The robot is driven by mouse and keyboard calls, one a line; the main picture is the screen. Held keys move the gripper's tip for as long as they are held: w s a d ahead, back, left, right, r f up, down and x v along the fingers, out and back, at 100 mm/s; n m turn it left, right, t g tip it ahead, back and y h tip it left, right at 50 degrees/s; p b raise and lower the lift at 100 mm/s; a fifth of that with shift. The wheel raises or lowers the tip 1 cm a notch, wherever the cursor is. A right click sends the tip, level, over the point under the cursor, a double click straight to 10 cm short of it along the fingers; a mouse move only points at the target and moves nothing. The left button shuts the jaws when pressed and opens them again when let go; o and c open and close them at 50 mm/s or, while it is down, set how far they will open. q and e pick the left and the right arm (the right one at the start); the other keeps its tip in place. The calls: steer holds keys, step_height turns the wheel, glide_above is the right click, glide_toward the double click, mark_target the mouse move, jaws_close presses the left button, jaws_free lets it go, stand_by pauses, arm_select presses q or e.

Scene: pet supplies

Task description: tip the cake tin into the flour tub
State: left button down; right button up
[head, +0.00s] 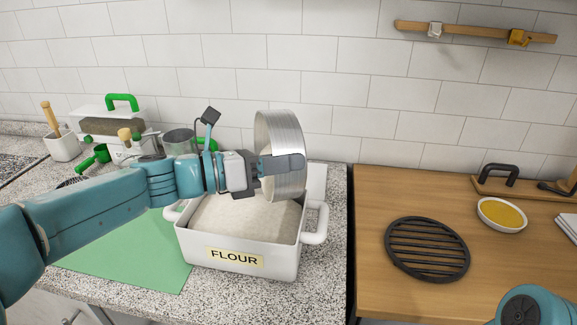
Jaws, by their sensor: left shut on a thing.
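The cake tin (284,128) is a round silver metal pan. It is tilted steeply on its side above the flour tub (282,262), a white rectangular tub with side handles and a FLOUR label. Pale flour (235,218) fills much of the tub. My left gripper (280,165) is shut on the cake tin's wall and holds it over the right part of the tub. The tin's open side and contents cannot be made out clearly. A teal part of my right arm shows at the bottom right; its gripper is out of view.
A green mat (130,255) lies left of the tub. A black round trivet (427,248) and a white bowl of yellow contents (502,215) are on the wooden counter at right. A white pot with a wooden handle (61,146) and a green-handled container (108,125) stand at back left.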

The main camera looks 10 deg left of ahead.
arm_select(q)
steer(key=shift+s+a+t+h+b, duration=0.25)
steer(key=shift+a+h+b, duration=0.25)
steer(key=shift+b, duration=0.65)
steer(key=shift+s+a+t+h+b, duration=0.25)
steer(key=shift+a+h+b, duration=0.2)
steer(key=shift+b, duration=0.7)
steer(key=shift+a+r, duration=0.1)
steer(key=shift+r, duration=0.1)
steer(key=b, duration=0.1)
steer(key=a+h+b, duration=0.1)
steer(key=b, duration=0.1)
steer(key=shift+s+a+h+b, duration=0.25)
steer(key=shift+s+b, duration=0.05)
steer(key=shift+s, duration=0.05)
steer(key=shift+f, duration=0.1)
